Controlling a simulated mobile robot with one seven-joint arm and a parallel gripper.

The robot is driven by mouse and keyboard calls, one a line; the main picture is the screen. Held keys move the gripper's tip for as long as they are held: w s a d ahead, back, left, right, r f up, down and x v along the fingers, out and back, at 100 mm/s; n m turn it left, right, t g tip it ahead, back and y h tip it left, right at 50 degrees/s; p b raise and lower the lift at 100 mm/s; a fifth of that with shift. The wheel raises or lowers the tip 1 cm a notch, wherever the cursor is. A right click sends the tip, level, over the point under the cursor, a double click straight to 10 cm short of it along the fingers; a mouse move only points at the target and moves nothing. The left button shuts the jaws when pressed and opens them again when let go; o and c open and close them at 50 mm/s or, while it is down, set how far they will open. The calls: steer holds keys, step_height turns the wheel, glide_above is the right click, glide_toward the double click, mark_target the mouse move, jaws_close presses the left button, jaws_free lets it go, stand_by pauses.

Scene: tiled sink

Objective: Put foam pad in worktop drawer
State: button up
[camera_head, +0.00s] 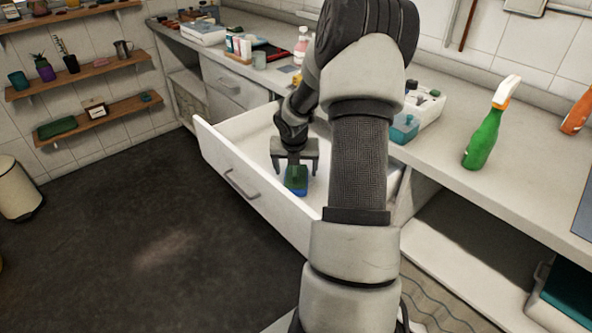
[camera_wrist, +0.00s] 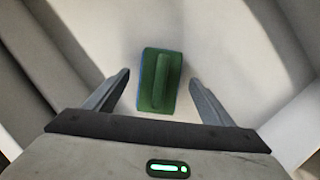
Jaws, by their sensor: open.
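The worktop drawer (camera_head: 226,163) is pulled open below the counter, with a white front and a metal handle. The foam pad (camera_head: 296,186), green on top with a blue layer under it, is inside the drawer. My gripper (camera_head: 294,172) is in the drawer above the pad. Its fingers (camera_wrist: 160,88) are open, one on each side, with gaps between them and the pad. My arm hides the right part of the drawer.
The drawer walls stand around my gripper. The counter (camera_head: 448,140) beside my arm holds a green spray bottle (camera_head: 484,130) and a white caddy (camera_head: 424,104). Bottles and a cup (camera_head: 259,60) stand at the back. The dark floor (camera_head: 150,230) in front is clear.

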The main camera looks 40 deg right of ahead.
steer(key=p+v, duration=0.3)
steer(key=v, duration=0.7)
stand_by(0.9)
